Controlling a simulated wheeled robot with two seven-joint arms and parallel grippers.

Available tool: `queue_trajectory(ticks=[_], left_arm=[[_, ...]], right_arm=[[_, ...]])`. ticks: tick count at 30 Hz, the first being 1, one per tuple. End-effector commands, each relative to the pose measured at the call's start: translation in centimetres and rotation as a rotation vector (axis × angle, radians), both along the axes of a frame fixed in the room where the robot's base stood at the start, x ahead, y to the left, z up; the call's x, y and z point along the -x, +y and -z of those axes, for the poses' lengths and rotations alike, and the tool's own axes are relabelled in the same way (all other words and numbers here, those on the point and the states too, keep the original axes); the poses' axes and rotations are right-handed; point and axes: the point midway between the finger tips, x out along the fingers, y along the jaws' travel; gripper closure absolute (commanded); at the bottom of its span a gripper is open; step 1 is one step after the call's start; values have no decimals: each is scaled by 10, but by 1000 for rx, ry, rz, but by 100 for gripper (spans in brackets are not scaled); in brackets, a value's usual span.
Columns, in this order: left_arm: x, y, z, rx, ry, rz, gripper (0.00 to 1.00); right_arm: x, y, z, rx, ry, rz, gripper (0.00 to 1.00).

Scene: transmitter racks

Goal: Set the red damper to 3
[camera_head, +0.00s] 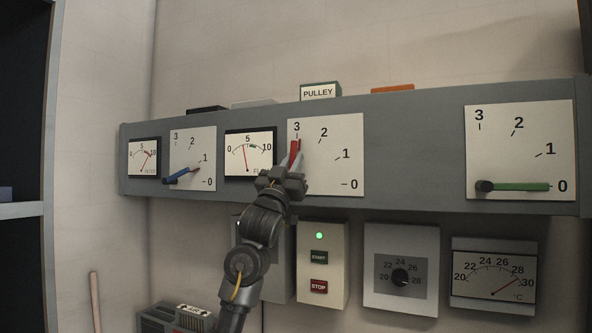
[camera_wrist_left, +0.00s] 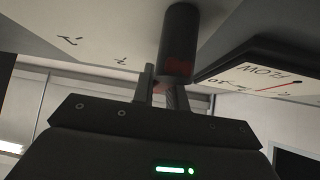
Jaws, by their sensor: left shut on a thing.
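The red damper lever (camera_head: 295,151) is on a white dial plate (camera_head: 340,170) marked 0 to 3, in the middle of the grey panel. The lever points up, at or very close to the 3 mark. My left gripper (camera_head: 288,172) is shut on the red lever and covers its lower part. In the left wrist view, a dark cylinder with a red patch (camera_wrist_left: 180,62) stands between the gripper's fingers (camera_wrist_left: 163,92). The lever's pivot is hidden in the head view. My right gripper is not in view.
A blue lever (camera_head: 182,174) sits on a left dial, and a green lever (camera_head: 520,187) points to 0 on a right dial. A FLOW meter (camera_head: 250,152) is just left of the red lever's plate. Below are a START/STOP box (camera_head: 322,245) and a thermostat (camera_head: 402,262).

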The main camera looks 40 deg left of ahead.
Motion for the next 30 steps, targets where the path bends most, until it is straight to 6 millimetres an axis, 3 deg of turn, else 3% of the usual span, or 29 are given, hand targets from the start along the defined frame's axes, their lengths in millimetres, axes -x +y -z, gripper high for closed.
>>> queue_trajectory(ticks=[23,24,28,30], left_arm=[[2,6,-1,100,-27,0,100],[2,6,-1,100,-27,0,83],[2,6,-1,99,-27,-1,66],[2,6,-1,98,-27,-1,64]], right_arm=[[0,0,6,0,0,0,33],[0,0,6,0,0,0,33],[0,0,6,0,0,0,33],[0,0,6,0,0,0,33]])
